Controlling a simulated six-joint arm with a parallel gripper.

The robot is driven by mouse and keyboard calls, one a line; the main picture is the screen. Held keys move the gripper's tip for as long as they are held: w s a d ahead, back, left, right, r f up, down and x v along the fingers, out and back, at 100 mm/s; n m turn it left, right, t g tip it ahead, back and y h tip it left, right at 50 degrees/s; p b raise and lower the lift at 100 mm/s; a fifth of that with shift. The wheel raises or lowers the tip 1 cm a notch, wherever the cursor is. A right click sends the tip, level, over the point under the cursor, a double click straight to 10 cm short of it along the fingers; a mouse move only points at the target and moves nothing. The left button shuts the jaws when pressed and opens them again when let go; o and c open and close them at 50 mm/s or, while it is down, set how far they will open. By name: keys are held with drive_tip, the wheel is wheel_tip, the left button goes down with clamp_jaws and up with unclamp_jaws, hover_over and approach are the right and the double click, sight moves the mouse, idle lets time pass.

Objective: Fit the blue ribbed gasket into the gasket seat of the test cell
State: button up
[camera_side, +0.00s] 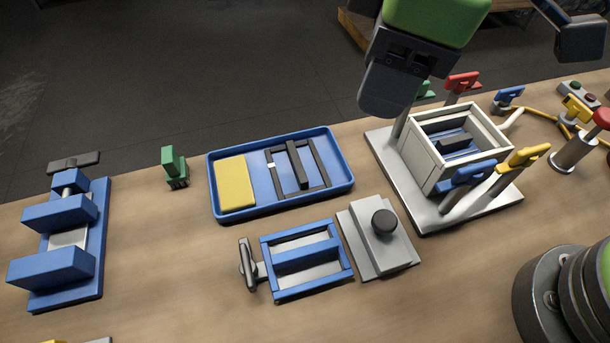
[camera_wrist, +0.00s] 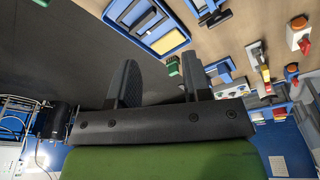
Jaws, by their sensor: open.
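My gripper (camera_side: 383,100) hangs above the cell's back left corner, apart from the blue frame. In the wrist view my gripper (camera_wrist: 157,85) is open, with nothing between its fingers.
A blue tray (camera_side: 222,214) holds a yellow block (camera_side: 237,182) and a dark barred frame (camera_side: 297,167). A grey block with a black knob (camera_side: 384,223) stands right of the blue frame. Coloured clamps surround the cell. A blue fixture (camera_side: 55,262) stands left; table between it and the tray is mostly clear.

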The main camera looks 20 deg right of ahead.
drive_tip(key=s+a+f+n+g+h, duration=0.1)
drive_tip(key=s+a+f+n, duration=0.4)
drive_tip(key=a+f, duration=0.45)
drive_tip(key=n, duration=0.1)
hover_over(305, 251)
drive_tip(key=shift+h, duration=0.3)
drive_tip(key=f, duration=0.5)
drive_tip(key=shift+w+a, duration=0.1)
drive_tip(key=shift+w, duration=0.1)
drive_tip(key=shift+s+f, duration=0.15)
drive_tip(key=shift+f, duration=2.85)
clamp_jaws()
